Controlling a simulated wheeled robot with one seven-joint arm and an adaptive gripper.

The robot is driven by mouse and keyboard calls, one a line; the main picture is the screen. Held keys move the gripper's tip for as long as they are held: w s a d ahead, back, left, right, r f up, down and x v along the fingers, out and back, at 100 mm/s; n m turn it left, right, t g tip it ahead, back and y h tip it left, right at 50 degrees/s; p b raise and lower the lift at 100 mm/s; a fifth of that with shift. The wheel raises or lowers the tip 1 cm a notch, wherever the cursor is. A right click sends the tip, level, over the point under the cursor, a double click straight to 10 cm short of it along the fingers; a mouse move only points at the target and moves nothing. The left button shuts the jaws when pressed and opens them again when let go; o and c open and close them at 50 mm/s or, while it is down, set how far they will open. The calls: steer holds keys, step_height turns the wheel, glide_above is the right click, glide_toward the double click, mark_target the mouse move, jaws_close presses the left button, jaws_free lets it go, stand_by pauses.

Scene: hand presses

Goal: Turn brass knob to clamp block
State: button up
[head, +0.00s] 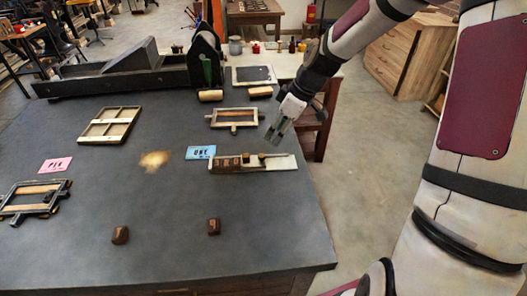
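My gripper (274,138) points down over the right part of the dark table, just beyond a long wooden holder (283,163) with small brown blocks (226,161) in its left part. Its fingertips look close above or behind the holder; contact is unclear, as is the gap between them. No brass knob can be made out for certain at this size. A small wooden frame (235,117) lies left of my gripper. Two loose dark brown blocks lie near the front, one at left (120,235) and one at right (213,226).
A blue card (200,153) and pink card (55,165) lie on the dark table (180,195). Two other frames lie at left (109,125) and far left (35,199). A black press (120,75) fills the back. The front middle is mostly clear.

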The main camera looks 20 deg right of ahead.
mark_target(262, 156)
steer(key=x, duration=1)
steer(key=shift+f, duration=0.4)
jaws_close()
